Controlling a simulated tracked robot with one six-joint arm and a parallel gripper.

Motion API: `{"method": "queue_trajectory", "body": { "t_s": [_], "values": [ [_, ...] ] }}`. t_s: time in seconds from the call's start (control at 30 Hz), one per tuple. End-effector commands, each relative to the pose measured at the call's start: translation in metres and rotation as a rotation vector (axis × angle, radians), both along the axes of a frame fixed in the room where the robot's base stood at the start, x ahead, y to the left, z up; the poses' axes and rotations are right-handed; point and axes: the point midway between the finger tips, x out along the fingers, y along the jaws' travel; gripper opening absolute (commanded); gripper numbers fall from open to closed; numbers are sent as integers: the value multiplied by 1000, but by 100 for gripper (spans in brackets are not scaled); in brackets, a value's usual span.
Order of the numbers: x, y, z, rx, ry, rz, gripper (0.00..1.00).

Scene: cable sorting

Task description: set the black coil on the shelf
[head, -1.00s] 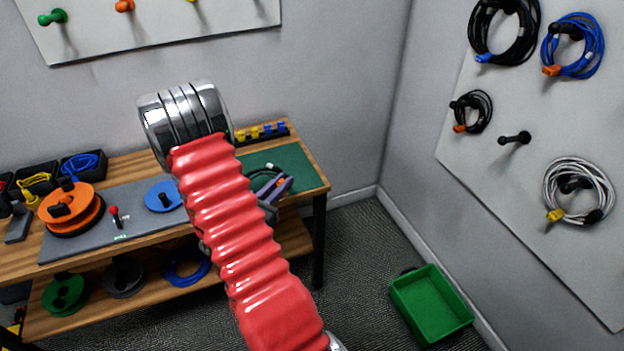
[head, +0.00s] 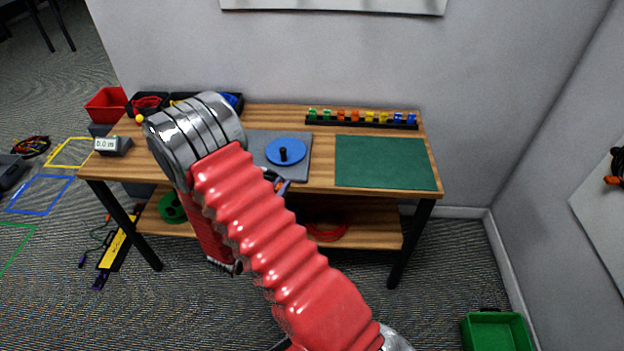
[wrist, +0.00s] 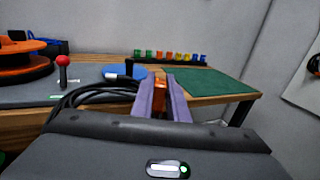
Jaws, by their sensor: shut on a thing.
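My gripper (wrist: 161,98) shows in the wrist view with its purple fingers shut on the black coil (wrist: 85,94). An orange piece shows between the fingers, and the coil's loops hang out to the left. In the head view my gripper (head: 279,184) is mostly hidden behind my red arm, in line with the bench's front edge. The coil is hardly visible there. The shelf (head: 372,238) is the wooden board under the bench, partly hidden by my arm. A green spool (head: 172,208) and a red coil (head: 327,232) lie on it.
The bench top holds a blue disc (head: 286,152) on a grey mat, a green mat (head: 385,162), a rack of coloured pieces (head: 360,119) and a small display (head: 112,145). A green crate (head: 497,333) stands on the floor at right. The shelf's right end looks clear.

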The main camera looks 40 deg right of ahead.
Motion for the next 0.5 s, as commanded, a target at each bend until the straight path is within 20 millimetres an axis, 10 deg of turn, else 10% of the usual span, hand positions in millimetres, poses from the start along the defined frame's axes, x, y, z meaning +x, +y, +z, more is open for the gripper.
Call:
{"method": "queue_trajectory", "body": {
  "t_s": [0.23,0.5],
  "values": [
    [17,76,-7,-1,0,146,0],
    [21,101,-9,-1,0,193,0]
  ]
}}
